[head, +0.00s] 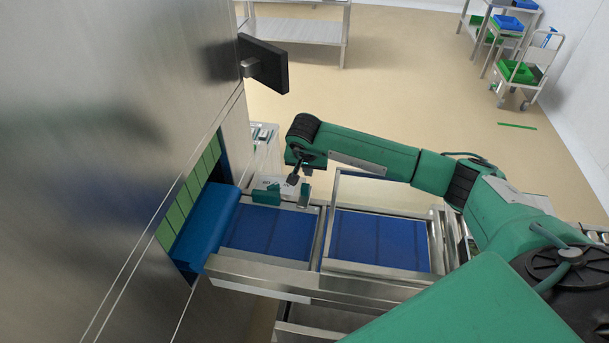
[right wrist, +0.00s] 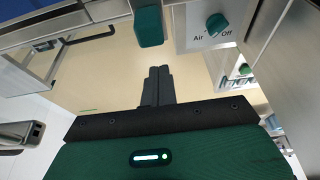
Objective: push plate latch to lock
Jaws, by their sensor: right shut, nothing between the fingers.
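A green block (right wrist: 148,27), which looks like the plate latch's handle, hangs at the conveyor rail in the right wrist view. In the head view a small green and grey upright piece (head: 304,196) at the conveyor's far edge appears to be the same part. My right gripper (head: 293,180) is just above and beside it, pointing down, dark fingers together and empty. In the right wrist view the fingertips (right wrist: 160,72) are below the green block in the picture, with a visible gap. Whether the latch is locked cannot be told. My left gripper is not in view.
A panel (right wrist: 196,37) marked Air and Off, with a green knob (right wrist: 216,25), is right of the block. The blue conveyor belt (head: 380,240) has steel rails. The steel machine wall (head: 110,150) and dark screen (head: 263,64) stand left.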

